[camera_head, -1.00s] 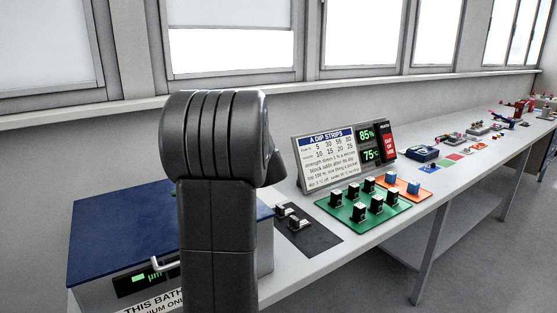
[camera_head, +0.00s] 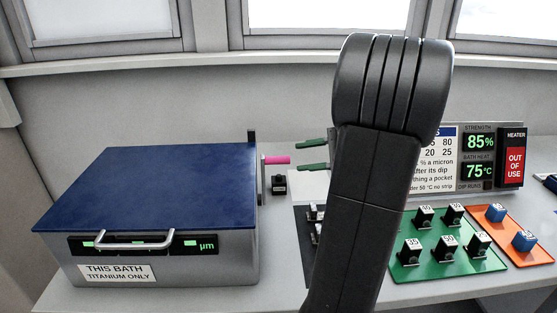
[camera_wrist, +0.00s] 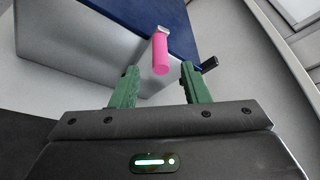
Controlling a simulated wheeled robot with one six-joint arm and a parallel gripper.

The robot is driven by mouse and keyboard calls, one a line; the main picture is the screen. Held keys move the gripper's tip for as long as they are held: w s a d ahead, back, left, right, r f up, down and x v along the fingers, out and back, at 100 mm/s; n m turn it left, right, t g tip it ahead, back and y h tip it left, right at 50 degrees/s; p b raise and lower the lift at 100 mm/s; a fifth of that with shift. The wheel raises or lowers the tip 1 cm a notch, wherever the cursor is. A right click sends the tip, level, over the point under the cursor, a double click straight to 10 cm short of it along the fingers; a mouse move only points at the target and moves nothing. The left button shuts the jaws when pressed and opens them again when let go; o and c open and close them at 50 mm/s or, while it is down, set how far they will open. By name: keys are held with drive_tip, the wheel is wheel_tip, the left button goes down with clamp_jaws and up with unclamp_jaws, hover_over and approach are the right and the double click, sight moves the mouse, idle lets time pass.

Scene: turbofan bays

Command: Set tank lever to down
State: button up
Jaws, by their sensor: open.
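The bath tank (camera_head: 150,200) is a grey box with a dark blue lid, on the bench at the left of the head view. The tank lever is on its right side and has a pink handle (camera_head: 276,160); in the wrist view the pink handle (camera_wrist: 160,54) points toward me, beyond and between the green fingers. My gripper (camera_head: 312,154) is open to the right of the handle, its two green fingertips apart from it. In the wrist view my gripper (camera_wrist: 158,78) looks empty. My dark arm hides part of the bench.
A sign panel (camera_head: 478,160) with readouts stands behind a green board (camera_head: 435,262) of labelled black blocks. An orange mat (camera_head: 505,240) holds blue blocks. A small black block (camera_head: 279,184) sits beside the tank below the lever.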

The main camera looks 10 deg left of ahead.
sight(286, 159)
drive_tip(key=x, duration=0.8)
drive_tip(key=shift+c, duration=0.3)
clamp_jaws()
